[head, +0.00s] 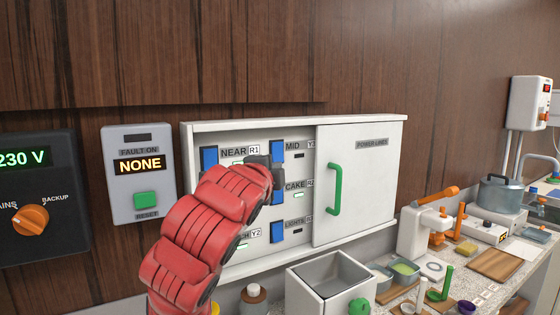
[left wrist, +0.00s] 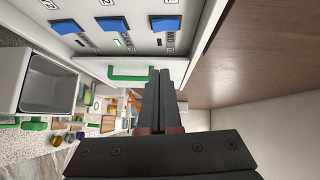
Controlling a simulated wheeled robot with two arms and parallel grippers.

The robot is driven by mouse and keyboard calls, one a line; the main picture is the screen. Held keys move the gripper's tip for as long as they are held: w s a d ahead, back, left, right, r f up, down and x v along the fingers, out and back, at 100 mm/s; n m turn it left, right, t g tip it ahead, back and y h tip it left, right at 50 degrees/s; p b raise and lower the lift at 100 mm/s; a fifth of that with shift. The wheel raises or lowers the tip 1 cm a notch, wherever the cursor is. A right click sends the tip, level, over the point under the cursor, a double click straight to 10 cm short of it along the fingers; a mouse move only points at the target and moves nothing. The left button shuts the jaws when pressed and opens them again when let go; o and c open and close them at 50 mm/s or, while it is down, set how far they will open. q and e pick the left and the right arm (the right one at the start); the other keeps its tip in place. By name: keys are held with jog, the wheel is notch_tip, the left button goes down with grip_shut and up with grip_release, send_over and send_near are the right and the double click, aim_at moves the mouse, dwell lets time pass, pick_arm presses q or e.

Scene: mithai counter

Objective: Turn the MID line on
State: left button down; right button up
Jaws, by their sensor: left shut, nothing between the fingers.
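The MID switch (head: 278,147) is a blue rocker at the top of the second column in the white power lines cabinet (head: 260,128). The small indicator (head: 299,156) beside its label is dark. In the left wrist view the MID switch (left wrist: 165,23) appears to be the rightmost blue rocker. My left gripper (head: 276,172) is in front of the panel, just below the MID switch and near the CAKE switch (head: 277,187). Its dark fingers (left wrist: 160,74) are shut and empty. Contact with the panel cannot be told. My right gripper is out of view.
The cabinet's sliding door (head: 375,190), with a green handle (head: 334,189), covers the right half. The CAKE indicator (head: 298,195) is lit. The NEAR switch (head: 209,158) is left of my gripper. A fault box (head: 139,190) reads NONE. A grey bin (head: 330,290) stands below.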

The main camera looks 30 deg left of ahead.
pick_arm(q)
jog(key=p, duration=0.5)
send_near(283, 160)
jog(key=w+d, duration=0.2)
jog(key=w, duration=0.2)
jog(key=a+p, duration=0.1)
jog(key=w+a+p, duration=0.1)
jog(key=a, duration=0.1)
jog(key=shift+w+a+f, duration=0.25)
jog(key=shift+d, duration=0.1)
